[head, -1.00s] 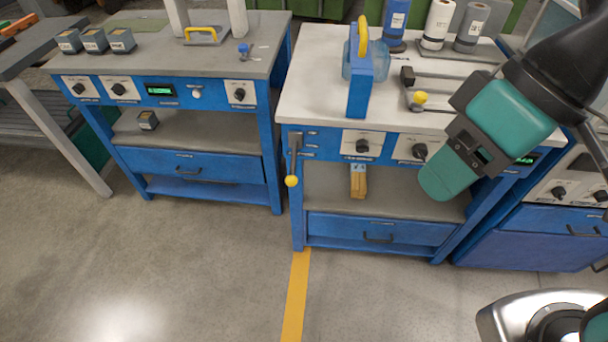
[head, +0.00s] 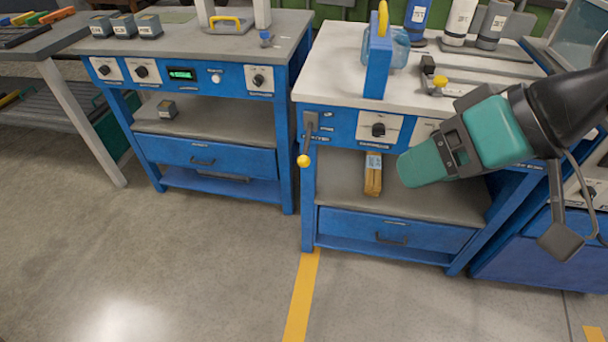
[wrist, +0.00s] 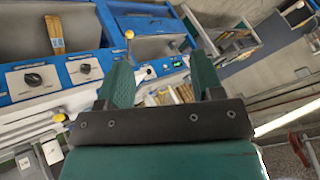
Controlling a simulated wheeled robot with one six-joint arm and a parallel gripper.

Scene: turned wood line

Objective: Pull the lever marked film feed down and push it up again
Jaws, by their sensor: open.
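A lever (head: 308,140) with a yellow ball (head: 304,161) is mounted at the left end of the blue front panel of the white-topped bench (head: 325,65). It hangs with its ball low, below the panel. Its label is too small to read. The lever also shows in the wrist view (wrist: 129,38), near the top, beyond my left finger. My gripper (head: 404,169) is open and empty, to the right of the lever and apart from it, with its teal fingers pointing left. Both spread fingers show in the wrist view (wrist: 160,72).
Black knobs (head: 378,130) sit on the panel between the lever and my gripper. A blue upright with a yellow handle (head: 378,62) stands on top. Another bench (head: 205,158) is at the left. The floor in front is clear.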

